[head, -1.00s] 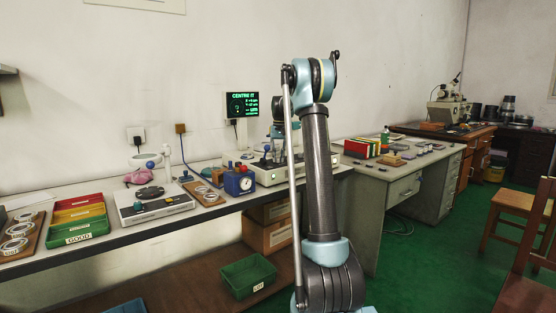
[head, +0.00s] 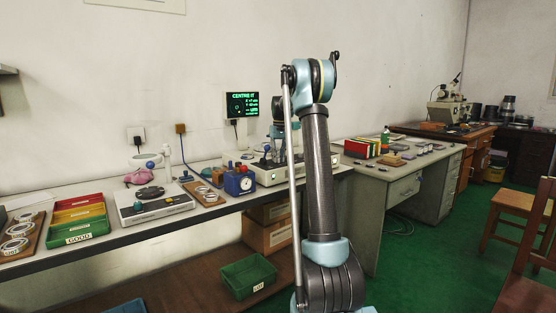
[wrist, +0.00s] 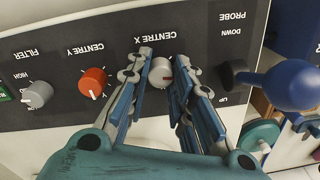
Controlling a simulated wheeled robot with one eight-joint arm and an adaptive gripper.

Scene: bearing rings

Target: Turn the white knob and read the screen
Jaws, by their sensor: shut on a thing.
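The white knob (wrist: 160,73), labelled CENTRE X, is on the dark front panel in the wrist view, upside down to me. My gripper (wrist: 163,62) has its two blue fingers on either side of the knob and is shut on it. A small red mark shows on the knob's face. The screen (head: 242,105) on the wall in the head view reads "CENTRE IT" in green, with a round dial and several small lines below. The small digits are too blurred to read surely. My arm hides the gripper and knob in the head view.
A red CENTRE Y knob (wrist: 93,82) and a grey FILTER knob (wrist: 38,94) sit left of the white knob. The black PROBE lever (wrist: 236,76) and a blue ball-shaped part (wrist: 290,86) are close on the right.

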